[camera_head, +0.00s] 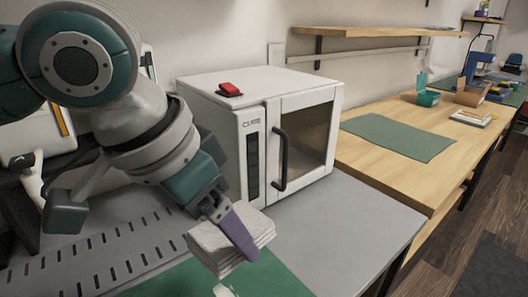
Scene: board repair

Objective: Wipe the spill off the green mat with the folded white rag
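The folded white rag (207,242) is a thick layered stack at the lower middle. My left gripper (238,240) comes in from the left and is shut on it. One purple finger lies across the rag's near right side; the other finger is hidden. The rag is over the far part of the green mat (270,280), and whether it touches the mat is unclear. A pale spill mark (224,291) shows on the mat at the bottom edge, just below the rag, partly cut off by the frame. My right gripper is not in view.
A white oven-like cabinet (213,97) with a dark handle and red switch (230,88) stands behind the rag on the grey table (355,230). The table is clear to the right. A wooden bench (410,175) beyond bears another green mat (397,135).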

